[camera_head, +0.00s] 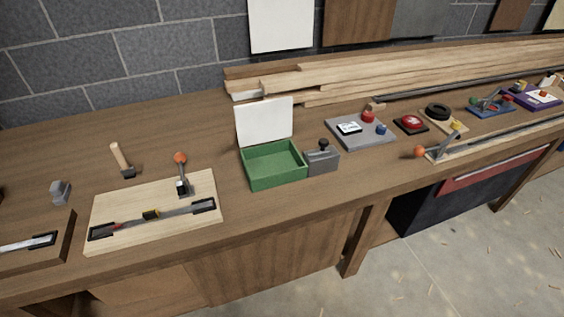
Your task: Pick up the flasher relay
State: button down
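I cannot tell for sure which object is the flasher relay. A small grey block-like piece (60,191) stands on the bench at the far left. A grey box with a black knob on top (321,158) stands just right of an open green box (276,164). My gripper is not in view.
The wooden workbench (190,130) runs along a grey block wall. A hammer-like tool (121,160) lies behind the board. Stacked planks (340,80) lie at the back. A grey panel (360,133) with red and blue knobs and several other fixtures fill the right. Concrete floor is in front.

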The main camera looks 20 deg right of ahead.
aim_at(517, 86)
jog(key=z, duration=1.65)
jog(key=i+l+u, duration=0.2)
jog(key=i+l, duration=0.45)
jog(key=i, duration=0.15)
